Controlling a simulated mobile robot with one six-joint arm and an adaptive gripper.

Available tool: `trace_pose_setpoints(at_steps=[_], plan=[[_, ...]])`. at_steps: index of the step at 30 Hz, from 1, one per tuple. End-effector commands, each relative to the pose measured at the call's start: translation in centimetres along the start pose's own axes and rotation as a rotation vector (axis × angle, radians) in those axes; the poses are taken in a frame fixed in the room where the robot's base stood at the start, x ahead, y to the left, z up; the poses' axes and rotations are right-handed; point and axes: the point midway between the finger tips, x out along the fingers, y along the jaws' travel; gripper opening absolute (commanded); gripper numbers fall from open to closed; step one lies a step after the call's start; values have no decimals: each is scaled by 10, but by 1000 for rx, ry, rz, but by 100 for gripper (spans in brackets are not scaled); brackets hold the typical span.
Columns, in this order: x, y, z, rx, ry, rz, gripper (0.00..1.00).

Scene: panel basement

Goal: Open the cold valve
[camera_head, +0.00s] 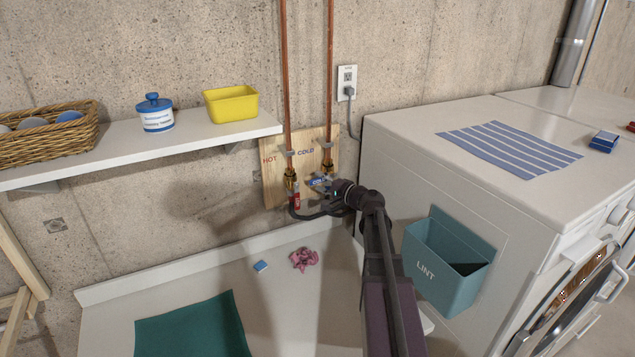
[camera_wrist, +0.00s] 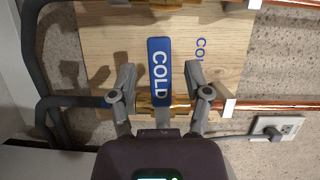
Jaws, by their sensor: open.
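The cold valve's blue lever (camera_wrist: 158,65), marked COLD, lies across the brass valve body (camera_wrist: 150,99) and its copper pipe in the wrist view. In the head view, the blue lever (camera_head: 316,181) points left from the cold pipe. My gripper (camera_wrist: 160,73) is open, with one finger on each side of the lever and gaps between them. In the head view, my gripper (camera_head: 336,187) is at the cold valve and hides part of it. I cannot tell whether a finger touches the lever.
The hot valve's red lever (camera_head: 295,196) hangs along its pipe just left of the cold valve. Both are on a wooden board (camera_head: 272,185). Dark hoses lie below. A washer (camera_head: 400,170) with a teal lint bin (camera_head: 440,278) stands close at right; a shelf (camera_head: 215,133) is at left.

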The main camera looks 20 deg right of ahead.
Motion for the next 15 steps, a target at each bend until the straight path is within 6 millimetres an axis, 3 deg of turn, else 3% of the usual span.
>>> trace_pose_setpoints(at_steps=[5, 15], plan=[[12, 0, 0, 0, -2, 0, 63], [14, 0, 1, 0, -1, 0, 63]])
